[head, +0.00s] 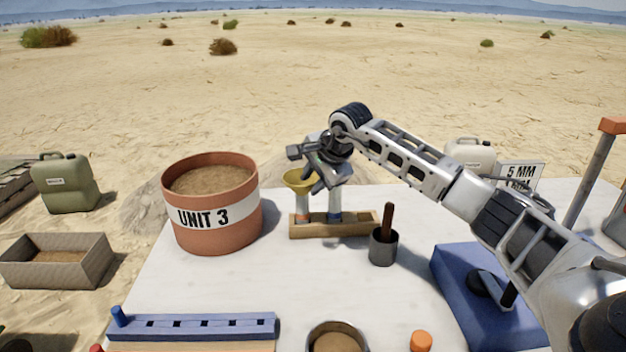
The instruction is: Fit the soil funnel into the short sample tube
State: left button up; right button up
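The yellow soil funnel (297,181) is upright, wide mouth up, over the left sample tube (302,206) in the wooden rack (358,230). Its lower end meets or overlaps the tube's top; I cannot tell whether it sits inside. A second tube (335,208) with a blue part stands to its right in the same rack. My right gripper (318,168) is just above and right of the funnel, over the rack. Its fingertips are small and dark, and I cannot see whether they grip the funnel's rim. My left gripper is out of view.
A large "UNIT 3" soil bucket (213,205) stands left of the rack. A dark cup (383,248) with a brown handle stands close to the rack's right front. A blue case (470,300) lies at right and a blue slotted rail (195,327) at front left. The white table (290,280) is bare in the middle.

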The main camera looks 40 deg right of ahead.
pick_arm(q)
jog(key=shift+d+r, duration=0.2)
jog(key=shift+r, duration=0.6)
pick_arm(e)
jog(key=v, duration=1.6)
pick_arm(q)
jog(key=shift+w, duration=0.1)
